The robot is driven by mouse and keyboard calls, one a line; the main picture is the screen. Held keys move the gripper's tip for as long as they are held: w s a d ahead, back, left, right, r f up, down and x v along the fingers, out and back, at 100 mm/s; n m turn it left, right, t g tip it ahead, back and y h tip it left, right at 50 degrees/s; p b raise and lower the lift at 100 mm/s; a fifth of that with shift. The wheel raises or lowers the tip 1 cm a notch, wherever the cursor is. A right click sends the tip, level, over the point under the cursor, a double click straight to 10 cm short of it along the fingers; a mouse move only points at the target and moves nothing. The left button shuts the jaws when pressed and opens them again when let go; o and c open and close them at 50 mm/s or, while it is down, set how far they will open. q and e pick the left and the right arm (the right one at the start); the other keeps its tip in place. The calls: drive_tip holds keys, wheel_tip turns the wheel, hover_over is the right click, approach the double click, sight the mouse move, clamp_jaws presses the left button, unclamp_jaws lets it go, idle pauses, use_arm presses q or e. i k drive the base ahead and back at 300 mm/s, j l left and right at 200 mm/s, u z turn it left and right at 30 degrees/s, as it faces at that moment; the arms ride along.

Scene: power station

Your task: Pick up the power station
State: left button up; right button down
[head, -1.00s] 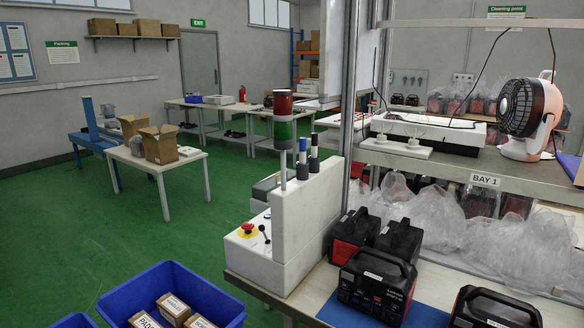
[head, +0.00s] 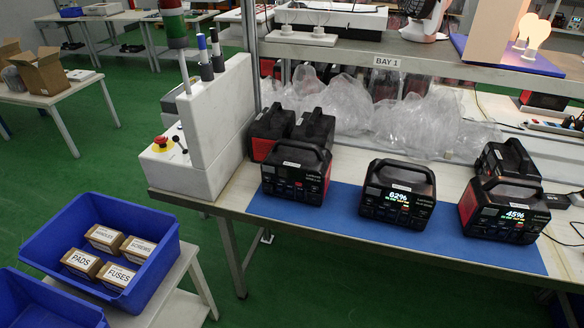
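Several black and red power stations stand on the workbench in the head view. Three stand along the blue mat (head: 330,222): a left power station (head: 296,172) with a dark front, a middle power station (head: 398,194) whose screen reads 62%, and a right power station (head: 503,210) whose screen reads 45%. Behind the left one stand two more, a red-sided power station (head: 270,132) and a dark power station (head: 315,128). Another power station (head: 507,158) stands behind the right one. All have top handles. Neither of my grippers shows.
A white control box (head: 215,125) with a red button and signal light stands at the bench's left end. Clear plastic bags (head: 415,125) lie behind the power stations, under the BAY 1 shelf (head: 385,61). A blue bin (head: 60,222) with small boxes stands lower left.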

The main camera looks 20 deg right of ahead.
sight(294, 166)
drive_tip(key=i+l+z, duration=0.1)
drive_tip(key=l+z, duration=0.25)
drive_tip(key=i+l+z, duration=0.15)
drive_tip(key=l+z, duration=0.15)
drive_tip(key=i+l+z, duration=0.15)
drive_tip(key=l+z, duration=0.2)
